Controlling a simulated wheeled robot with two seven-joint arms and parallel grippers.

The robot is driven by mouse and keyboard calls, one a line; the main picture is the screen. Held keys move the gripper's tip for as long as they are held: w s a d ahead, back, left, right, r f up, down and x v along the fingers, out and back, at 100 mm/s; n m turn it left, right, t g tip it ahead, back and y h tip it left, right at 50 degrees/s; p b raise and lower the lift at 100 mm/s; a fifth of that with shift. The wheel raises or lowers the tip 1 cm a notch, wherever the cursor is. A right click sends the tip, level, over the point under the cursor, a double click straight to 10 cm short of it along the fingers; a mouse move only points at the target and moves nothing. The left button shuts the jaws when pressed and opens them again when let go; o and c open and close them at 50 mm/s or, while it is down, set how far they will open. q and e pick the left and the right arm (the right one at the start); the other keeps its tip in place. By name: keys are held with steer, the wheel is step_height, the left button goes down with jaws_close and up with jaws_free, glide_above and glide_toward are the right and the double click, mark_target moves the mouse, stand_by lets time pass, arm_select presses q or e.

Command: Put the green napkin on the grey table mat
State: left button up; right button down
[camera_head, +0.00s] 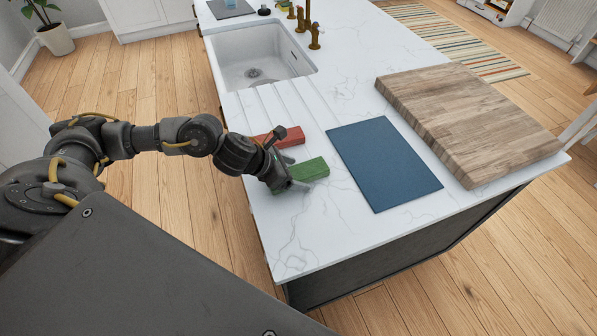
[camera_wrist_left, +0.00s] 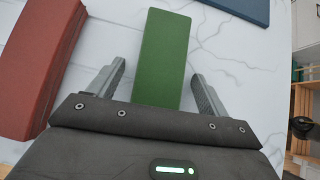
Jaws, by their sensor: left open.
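The green napkin (camera_head: 312,169) is a folded block lying on the white marble counter; it also shows in the left wrist view (camera_wrist_left: 163,55). My left gripper (camera_head: 288,180) is open at the napkin's near left end. In the left wrist view its two fingers (camera_wrist_left: 157,85) stand on either side of the napkin's near end, with gaps on both sides. I cannot tell its exact height over the counter. A dark grey mat (camera_head: 228,9) lies at the counter's far end, beyond the sink, partly cut by the frame's top edge. My right gripper is not in view.
A red folded block (camera_head: 290,138) lies just beyond the napkin. A blue mat (camera_head: 384,165) is to the right, then a thick wooden board (camera_head: 468,115). The sink (camera_head: 255,62) and brass taps (camera_head: 314,35) stand between the napkin and the grey mat.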

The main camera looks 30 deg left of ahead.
arm_select(q)
steer(key=c, duration=1.1)
steer(key=shift+r, duration=0.1)
steer(key=shift+r, duration=0.65)
steer(key=s+r, duration=0.1)
steer(key=r, duration=0.1)
steer(key=s+r, duration=0.2)
steer(key=r, duration=0.1)
steer(key=s+r, duration=0.2)
steer(key=r, duration=0.1)
steer(key=shift+s+a, duration=0.1)
steer(key=shift+a, duration=0.25)
steer(key=shift+s+a+r+p, duration=0.15)
steer(key=shift+s+r+p, duration=0.45)
steer(key=shift+s+p, duration=1.15)
steer(key=shift+s+a+r+p, duration=0.2)
steer(key=shift+s+r+p, duration=0.35)
steer(key=shift+s+p, duration=1.2)
steer(key=shift+s+a+r+p, duration=0.15)
steer(key=shift+s+r+p, duration=0.6)
steer(key=shift+p, duration=1.85)
